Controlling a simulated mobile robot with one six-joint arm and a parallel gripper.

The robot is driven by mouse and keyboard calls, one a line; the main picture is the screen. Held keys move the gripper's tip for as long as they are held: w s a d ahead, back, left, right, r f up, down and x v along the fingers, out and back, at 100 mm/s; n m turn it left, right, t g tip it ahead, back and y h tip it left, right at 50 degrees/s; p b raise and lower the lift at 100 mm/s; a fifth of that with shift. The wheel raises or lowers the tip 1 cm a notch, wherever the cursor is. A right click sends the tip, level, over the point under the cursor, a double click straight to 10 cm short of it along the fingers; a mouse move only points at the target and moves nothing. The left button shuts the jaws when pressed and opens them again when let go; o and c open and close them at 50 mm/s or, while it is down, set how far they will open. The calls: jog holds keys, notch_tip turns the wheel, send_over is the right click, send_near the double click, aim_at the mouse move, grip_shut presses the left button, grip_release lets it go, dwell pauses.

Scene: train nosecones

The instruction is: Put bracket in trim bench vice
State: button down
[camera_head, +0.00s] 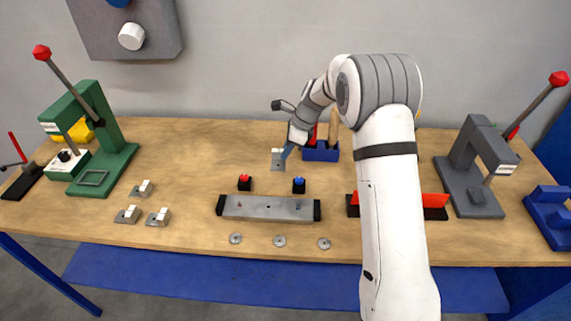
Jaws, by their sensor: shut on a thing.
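My gripper (286,151) is shut on a small grey bracket (278,163) with a pale upper part. It is over the middle back of the bench, left of a blue tool holder; I cannot tell whether the bracket touches the bench top. The arm hides part of the gripper. Three similar grey brackets with white blocks (141,189) (128,214) (158,217) lie on the left of the bench. A blue block-like fixture with raised jaws (549,220), which looks like the vice, stands at the far right edge, well away from my gripper.
A green lever press (105,150) stands at left and a grey lever press (470,170) at right. A metal bar fixture (268,208), red and blue buttons (244,183) (298,185), a red-edged fixture (432,207) and the blue tool holder (321,152) occupy the middle of the wooden bench (200,160).

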jog(key=shift+d+f+p, duration=0.1)
jog(key=shift+f+p, duration=0.4)
jog(key=shift+f, duration=2.8)
jog(key=c, duration=1.4)
grip_release()
jog(key=shift+f, duration=0.1)
jog(key=shift+o, duration=0.2)
